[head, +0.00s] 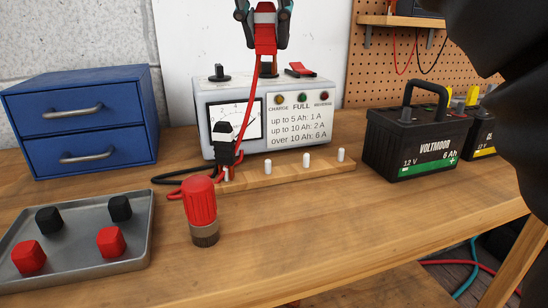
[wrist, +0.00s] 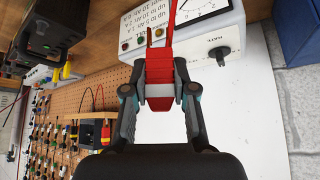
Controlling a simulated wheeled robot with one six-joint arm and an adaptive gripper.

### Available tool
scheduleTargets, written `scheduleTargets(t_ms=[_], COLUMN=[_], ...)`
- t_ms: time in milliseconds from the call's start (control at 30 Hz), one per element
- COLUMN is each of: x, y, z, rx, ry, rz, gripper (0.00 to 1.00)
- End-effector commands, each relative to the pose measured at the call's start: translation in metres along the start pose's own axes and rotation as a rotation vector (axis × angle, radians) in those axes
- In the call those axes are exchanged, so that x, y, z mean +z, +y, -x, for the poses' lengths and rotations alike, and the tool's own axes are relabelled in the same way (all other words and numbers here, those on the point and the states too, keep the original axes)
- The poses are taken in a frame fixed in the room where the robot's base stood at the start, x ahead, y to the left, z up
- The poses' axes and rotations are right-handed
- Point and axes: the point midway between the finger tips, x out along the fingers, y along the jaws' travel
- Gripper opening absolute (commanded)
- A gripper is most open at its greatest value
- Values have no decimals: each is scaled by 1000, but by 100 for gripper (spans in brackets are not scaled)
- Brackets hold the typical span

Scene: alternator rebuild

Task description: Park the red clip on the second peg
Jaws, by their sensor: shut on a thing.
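My gripper (head: 264,40) is shut on the red clip (head: 265,30), high above the charger (head: 285,115) in the head view. In the wrist view the red clip (wrist: 158,72) sits between both fingers of my gripper (wrist: 159,91). A red cable (head: 246,112) runs from the clip down past the charger's front. A wooden strip (head: 285,176) with a row of white pegs lies before the charger. The black clip (head: 224,148) stands at the leftmost peg (head: 229,174). The second peg from the left (head: 268,167) is bare, as are the pegs right of it.
A red-and-brown screw-top cylinder (head: 201,208) stands in front of the strip. A metal tray (head: 85,262) with red and black caps is front left. Blue drawers (head: 82,115) stand back left. Black batteries (head: 412,145) stand right. Black cable (head: 172,177) lies near the strip's left end.

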Motion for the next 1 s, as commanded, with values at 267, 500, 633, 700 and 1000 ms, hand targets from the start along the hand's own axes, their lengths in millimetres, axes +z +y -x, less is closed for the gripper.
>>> scheduleTargets(t_ms=[267,500,633,700,1000], x=[32,54,61,63,65], y=[1,1,1,1,1], z=[-47,-78,-88,-92,-94], rx=[1,0,0,0,0], ry=[0,0,0,0,0], rz=[1,-1,-1,-1,-1], gripper=[10,10,10,10,10])
